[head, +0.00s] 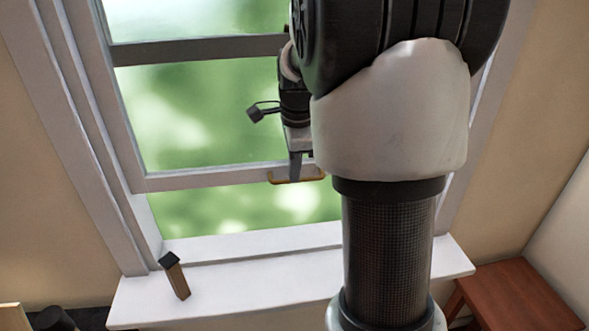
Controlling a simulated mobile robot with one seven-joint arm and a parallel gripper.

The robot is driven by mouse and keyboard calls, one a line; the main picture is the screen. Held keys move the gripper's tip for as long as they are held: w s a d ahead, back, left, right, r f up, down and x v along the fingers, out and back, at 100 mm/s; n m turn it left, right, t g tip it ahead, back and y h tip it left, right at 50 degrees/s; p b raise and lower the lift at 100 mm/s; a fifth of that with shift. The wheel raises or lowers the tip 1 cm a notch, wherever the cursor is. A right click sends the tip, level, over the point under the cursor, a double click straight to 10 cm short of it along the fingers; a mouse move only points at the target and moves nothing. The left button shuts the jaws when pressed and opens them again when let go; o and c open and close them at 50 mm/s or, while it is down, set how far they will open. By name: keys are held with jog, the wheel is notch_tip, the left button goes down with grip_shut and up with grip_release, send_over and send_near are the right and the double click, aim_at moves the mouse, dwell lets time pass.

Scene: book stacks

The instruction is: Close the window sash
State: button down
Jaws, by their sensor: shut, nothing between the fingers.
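The window sash (222,178) is raised. A gap showing green outdoors (240,208) lies between its bottom rail and the white sill (225,288). A brass-coloured handle (284,181) sits at the bottom rail. My gripper (296,178) is shut, with its fingers pointing down at the handle. I cannot tell whether they touch it. My arm hides the right part of the sash and the gap.
A reddish wooden table or stool (520,298) is at the lower right. A dark object (55,318) shows at the lower left.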

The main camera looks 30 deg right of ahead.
notch_tip(320, 180, down, 26)
jog(key=b, duration=1.3)
jog(key=shift+s+r, duration=0.1)
jog(key=shift+s, duration=0.1)
jog(key=shift+s+a+f, duration=0.1)
jog(key=shift+f, duration=0.15)
jog(key=shift+r, duration=0.55)
notch_tip(320, 180, up, 14)
jog(key=s+p, duration=0.2)
jog(key=p, duration=0.3)
jog(key=s+a+r+n+t+p, duration=0.1)
jog(key=s+a+r+n+p, duration=0.3)
jog(key=s+a+r+n, duration=0.3)
jog(key=s+a+r+n+t+p, duration=0.2)
jog(key=s+a+r+n+p, duration=0.2)
jog(key=s+a+r+n, duration=0.4)
jog(key=s+r+n, duration=0.2)
jog(key=s+n, duration=0.2)
jog(key=n, duration=0.2)
jog(key=shift+s+a+r+y, duration=0.15)
jog(key=shift+s+r+y, duration=0.15)
jog(key=shift+s+r, duration=0.1)
